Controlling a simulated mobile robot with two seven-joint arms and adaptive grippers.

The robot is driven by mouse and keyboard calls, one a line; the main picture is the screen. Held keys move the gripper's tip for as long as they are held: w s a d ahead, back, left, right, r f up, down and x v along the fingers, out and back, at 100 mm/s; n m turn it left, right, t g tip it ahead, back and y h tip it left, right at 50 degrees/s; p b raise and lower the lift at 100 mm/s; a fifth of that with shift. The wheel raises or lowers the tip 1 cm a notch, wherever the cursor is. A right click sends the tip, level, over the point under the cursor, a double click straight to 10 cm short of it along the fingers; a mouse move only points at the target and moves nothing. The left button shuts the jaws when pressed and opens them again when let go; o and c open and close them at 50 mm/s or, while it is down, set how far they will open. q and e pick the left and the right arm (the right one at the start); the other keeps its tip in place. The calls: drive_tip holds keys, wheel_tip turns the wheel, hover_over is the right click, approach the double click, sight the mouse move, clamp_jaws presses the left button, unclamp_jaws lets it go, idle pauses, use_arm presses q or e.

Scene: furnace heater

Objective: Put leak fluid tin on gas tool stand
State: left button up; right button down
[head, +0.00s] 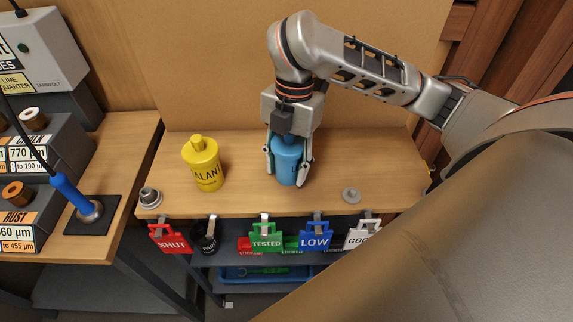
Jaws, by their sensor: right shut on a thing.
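My right gripper (288,172) points down and is shut around a blue tin (287,158), with one finger on each side. The tin is upright, over the middle of a wooden-topped stand (245,190). I cannot tell whether its base touches the top, and no label shows on it. The gripper hides the tin's upper part. A yellow tin (204,165) with lettering ending in "ALANT" stands upright to its left, apart from it. My left gripper is not in view.
A small metal fitting (150,197) sits at the stand's left front corner and a grey one (351,195) at right. Several coloured tags, including a red SHUT tag (170,239), hang along the front edge. A wooden bench (120,150) stands left. Bare wood lies between the tins.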

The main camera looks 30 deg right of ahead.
drive_tip(key=c, duration=1.2)
unclamp_jaws()
drive_tip(key=shift+f, duration=0.1)
drive_tip(key=r+p, duration=0.1)
drive_tip(key=r, duration=0.3)
drive_tip(key=d+r+p, duration=0.1)
drive_tip(key=r, duration=0.3)
drive_tip(key=r+p, duration=0.2)
drive_tip(key=r, duration=0.2)
drive_tip(key=shift+w+d, duration=0.3)
drive_tip(key=shift+w, duration=0.1)
